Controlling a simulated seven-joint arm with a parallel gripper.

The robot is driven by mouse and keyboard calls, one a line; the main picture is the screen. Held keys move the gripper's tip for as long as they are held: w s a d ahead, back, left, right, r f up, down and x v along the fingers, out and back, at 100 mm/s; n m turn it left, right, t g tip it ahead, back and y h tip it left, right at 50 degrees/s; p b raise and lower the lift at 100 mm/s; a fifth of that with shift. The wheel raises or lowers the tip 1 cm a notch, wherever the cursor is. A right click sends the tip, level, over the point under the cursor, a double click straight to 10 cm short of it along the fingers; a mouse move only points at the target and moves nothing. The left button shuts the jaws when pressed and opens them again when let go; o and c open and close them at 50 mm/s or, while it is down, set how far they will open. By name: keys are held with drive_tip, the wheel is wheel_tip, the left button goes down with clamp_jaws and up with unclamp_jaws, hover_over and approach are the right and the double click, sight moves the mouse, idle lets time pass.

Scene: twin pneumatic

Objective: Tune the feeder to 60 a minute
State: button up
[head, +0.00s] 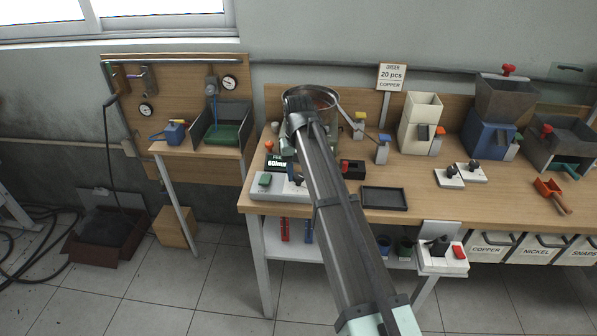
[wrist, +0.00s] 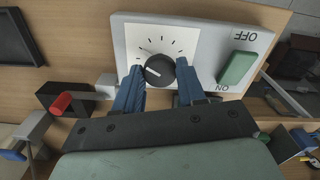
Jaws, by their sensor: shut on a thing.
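In the wrist view my gripper (wrist: 160,76) has its two blue fingers on either side of a round black knob (wrist: 159,71) and is shut on it. The knob's white pointer line shows, and a dial scale of tick marks (wrist: 172,39) surrounds it on the white control box (wrist: 208,35). A green rocker switch (wrist: 237,70) sits between the OFF and ON marks. In the head view the control box (head: 264,194) stands at the bench's front left, with a dark display (head: 276,163) behind it reading about 60/min, small and blurred. The metal feeder bowl (head: 325,95) is partly hidden by my arm.
A black tray (head: 385,198) lies right of the box. A black block with a red knob (head: 352,169) stands beside my arm. A second control box (head: 443,258) sits at the front.

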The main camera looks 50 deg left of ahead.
sight(299, 175)
drive_tip(key=shift+a, duration=0.1)
drive_tip(key=o, duration=1.1)
drive_tip(key=shift+c, duration=0.2)
wheel_tip(299, 175, up, 14)
drive_tip(key=shift+f, duration=0.1)
idle(0.4)
